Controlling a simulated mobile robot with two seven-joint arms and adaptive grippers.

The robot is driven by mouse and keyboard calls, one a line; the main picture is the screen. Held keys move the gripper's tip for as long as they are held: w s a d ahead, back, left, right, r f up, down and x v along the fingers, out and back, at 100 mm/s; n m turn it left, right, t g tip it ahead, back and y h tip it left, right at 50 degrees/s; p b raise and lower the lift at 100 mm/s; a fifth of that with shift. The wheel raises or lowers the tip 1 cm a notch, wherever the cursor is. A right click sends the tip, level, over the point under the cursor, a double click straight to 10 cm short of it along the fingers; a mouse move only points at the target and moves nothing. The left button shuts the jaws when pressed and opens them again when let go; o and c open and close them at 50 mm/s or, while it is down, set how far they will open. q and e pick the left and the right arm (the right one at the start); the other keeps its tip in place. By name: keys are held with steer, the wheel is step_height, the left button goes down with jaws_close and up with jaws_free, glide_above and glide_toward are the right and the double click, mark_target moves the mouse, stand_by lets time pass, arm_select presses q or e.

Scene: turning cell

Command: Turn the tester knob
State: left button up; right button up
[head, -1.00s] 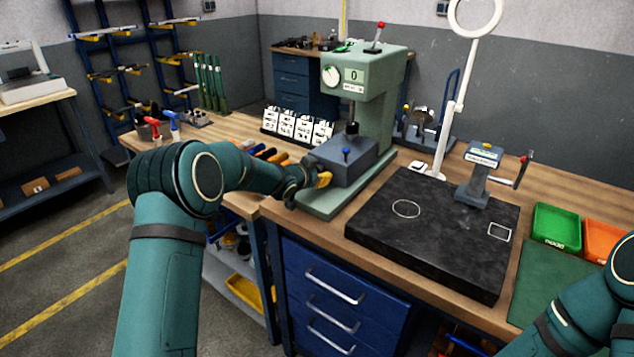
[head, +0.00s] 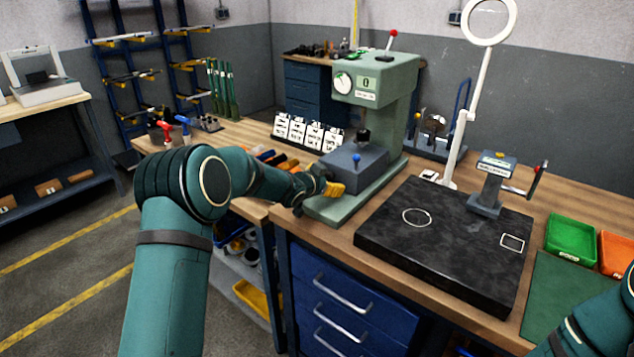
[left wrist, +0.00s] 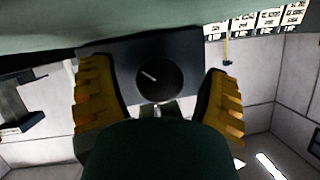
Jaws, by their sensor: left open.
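The tester (head: 385,110) is a green column machine with a white dial and a small display, standing on the bench. In the left wrist view, a round black knob (left wrist: 162,82) with a white line is on a dark grey panel (left wrist: 190,50). My left gripper (head: 334,189) is at the block's near left side in the head view. Its open yellow fingers stand on either side of the knob (left wrist: 155,84), seemingly apart from it. The head view does not show the knob.
A black stone plate (head: 450,245) with a small grey stand (head: 492,185) lies to the right of the tester. A white ring-lamp post (head: 460,130) rises behind it. Green (head: 570,240) and orange (head: 614,252) bins are farther right. White cards (head: 305,133) stand behind the gripper.

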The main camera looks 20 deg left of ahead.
arm_select(q)
steer(key=v, duration=1.1)
steer(key=shift+s, duration=0.2)
stand_by(0.8)
